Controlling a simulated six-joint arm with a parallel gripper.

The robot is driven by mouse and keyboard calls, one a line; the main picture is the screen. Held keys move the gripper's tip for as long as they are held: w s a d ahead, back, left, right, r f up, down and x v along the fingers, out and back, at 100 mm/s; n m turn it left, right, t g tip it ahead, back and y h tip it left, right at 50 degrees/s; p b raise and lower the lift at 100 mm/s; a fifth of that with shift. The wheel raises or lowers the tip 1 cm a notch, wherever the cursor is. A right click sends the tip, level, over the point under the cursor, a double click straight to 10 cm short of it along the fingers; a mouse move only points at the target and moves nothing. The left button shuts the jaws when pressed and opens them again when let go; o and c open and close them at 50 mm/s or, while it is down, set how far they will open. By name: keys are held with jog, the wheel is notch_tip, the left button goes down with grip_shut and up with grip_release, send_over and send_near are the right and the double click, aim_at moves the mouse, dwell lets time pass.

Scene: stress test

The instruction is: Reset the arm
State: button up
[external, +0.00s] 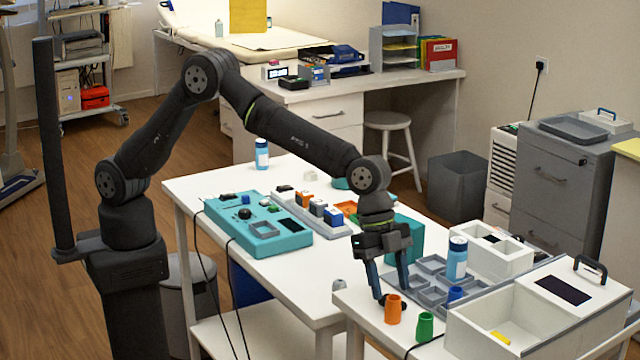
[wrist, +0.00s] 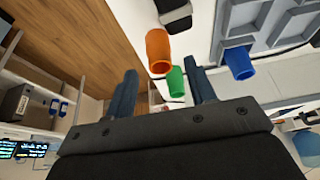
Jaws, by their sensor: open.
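A blue cup (external: 455,294) is by the grey sectioned tray (external: 430,282).
A blue bottle (external: 457,258) stands upright by the tray. White bins (external: 470,325) take up the right side, one with a yellow piece (external: 500,338). A teal panel (external: 268,238) and small blocks lie on the longer table (external: 200,190). Its left corner is clear.

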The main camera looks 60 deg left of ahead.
aim_at(397, 318)
jog(key=v, duration=0.7)
jog(key=x, duration=1.1)
jog(key=shift+a, duration=0.1)
jog(key=shift+d+f, duration=0.1)
jog(key=shift+d, duration=0.1)
notch_tip(397, 318, up, 4)
jog(key=shift+f, duration=0.15)
jog(key=s+r, duration=0.7)
jog(key=s, duration=0.4)
jog(key=w+a+f+n+t, duration=0.2)
jog(key=w+a+n, duration=0.3)
jog(key=w+a, duration=1.7)
jog(key=w+a+f+n, duration=0.1)
jog(key=w+a, duration=0.3)
jog(key=a, duration=0.5)
jog(key=w+a+f+n+t+y, duration=0.1)
jog(key=w+a+n, duration=0.2)
jog(key=a, duration=0.6)
jog(key=w+a+n, duration=0.2)
jog(key=w+a, duration=0.5)
jog(key=a, duration=0.3)
jog(key=shift+w+f+t+y, duration=0.2)
jog(key=shift+f+t+y, duration=0.2)
